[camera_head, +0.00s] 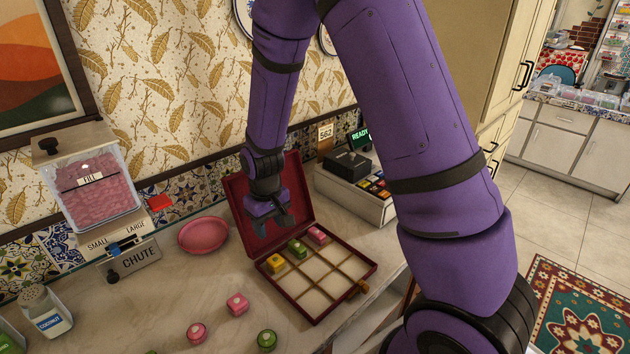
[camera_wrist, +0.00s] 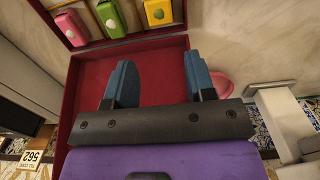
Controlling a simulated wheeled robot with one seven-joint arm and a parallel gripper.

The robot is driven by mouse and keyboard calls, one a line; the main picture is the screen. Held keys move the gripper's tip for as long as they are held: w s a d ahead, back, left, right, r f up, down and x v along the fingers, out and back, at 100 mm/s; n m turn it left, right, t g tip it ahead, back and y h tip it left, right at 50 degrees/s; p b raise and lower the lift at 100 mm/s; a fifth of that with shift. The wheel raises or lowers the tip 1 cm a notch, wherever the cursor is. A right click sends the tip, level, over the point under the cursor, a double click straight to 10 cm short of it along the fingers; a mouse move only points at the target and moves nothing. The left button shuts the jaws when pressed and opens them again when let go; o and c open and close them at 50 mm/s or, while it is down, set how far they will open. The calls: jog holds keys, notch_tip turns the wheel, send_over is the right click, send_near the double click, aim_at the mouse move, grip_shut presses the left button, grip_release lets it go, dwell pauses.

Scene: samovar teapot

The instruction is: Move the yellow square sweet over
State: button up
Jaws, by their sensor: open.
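A yellow square sweet (camera_head: 275,263) sits in a compartment at the left end of the back row of the open red box (camera_head: 318,319). A green square sweet (camera_head: 297,248) and a pink square sweet (camera_head: 318,235) sit beside it in that row. In the wrist view the yellow sweet (camera_wrist: 158,12) shows at the top, right of the green and pink ones. My gripper (camera_head: 279,222) is open and empty, in front of the box's raised lid (camera_head: 238,205) and behind the row of sweets. Its two blue fingers (camera_wrist: 157,85) are apart with nothing between them.
The other compartments look empty. A pink dish (camera_head: 203,235) and the chute unit (camera_head: 130,260) stand further left.

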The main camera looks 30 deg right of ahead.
jog(key=s+d+r+m+t, duration=0.1)
jog(key=s+d+r, duration=0.15)
jog(key=r, duration=0.75)
jog(key=s+d+r+t, duration=0.1)
jog(key=s+r, duration=0.3)
jog(key=r, duration=0.5)
jog(key=s+d+r+t, duration=0.1)
jog(key=s+r, duration=0.5)
jog(key=s, duration=0.2)
jog(key=s+d+r+m+t, duration=0.1)
jog(key=s+d+r+t, duration=0.1)
jog(key=s+r, duration=0.4)
jog(key=s, duration=0.3)
jog(key=shift+s+d, duration=0.2)
jog(key=shift+s, duration=0.1)
